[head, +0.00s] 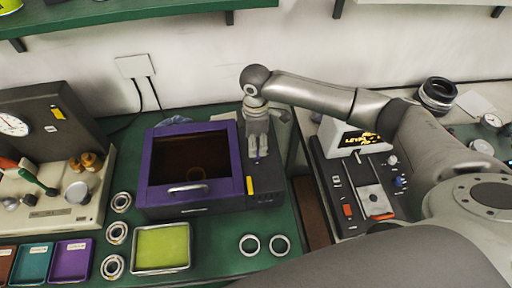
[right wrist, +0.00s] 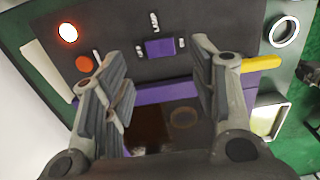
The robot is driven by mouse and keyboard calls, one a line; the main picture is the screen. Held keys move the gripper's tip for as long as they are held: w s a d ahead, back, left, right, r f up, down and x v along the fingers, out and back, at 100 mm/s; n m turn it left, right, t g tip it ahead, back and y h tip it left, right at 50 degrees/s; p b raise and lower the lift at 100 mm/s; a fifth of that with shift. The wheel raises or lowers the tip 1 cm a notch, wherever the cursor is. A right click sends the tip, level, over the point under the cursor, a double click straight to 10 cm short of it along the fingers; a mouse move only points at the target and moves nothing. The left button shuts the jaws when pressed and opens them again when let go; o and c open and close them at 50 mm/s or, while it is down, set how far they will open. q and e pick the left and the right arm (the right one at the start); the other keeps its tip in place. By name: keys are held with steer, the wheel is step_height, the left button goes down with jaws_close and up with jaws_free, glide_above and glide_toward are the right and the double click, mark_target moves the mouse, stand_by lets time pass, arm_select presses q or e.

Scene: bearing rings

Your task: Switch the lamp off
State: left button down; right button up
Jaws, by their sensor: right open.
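A purple-framed box (head: 190,205) with a dark window stands on the green bench in the head view. Its dark control panel (head: 265,188) is on the right side. In the right wrist view the panel carries a purple rocker switch (right wrist: 160,47) with small white lettering around it, too blurred to read surely. A round white light (right wrist: 67,32) glows beside an orange-red button (right wrist: 84,63). A ring shows dimly behind the window. My right gripper (head: 258,157) is open above the panel, its fingers pointing down. In the wrist view its fingers (right wrist: 155,62) flank the switch. My left gripper is out of view.
A yellow handle (right wrist: 262,63) juts out near the right finger. Bearing rings (head: 249,244) and a yellow-green tray (head: 161,248) lie in front of the box. A gauge device (head: 45,150) stands left; another machine (head: 365,190) stands right.

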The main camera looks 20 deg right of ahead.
step_height(320, 180, up, 7)
stand_by(0.3)
stand_by(0.5)
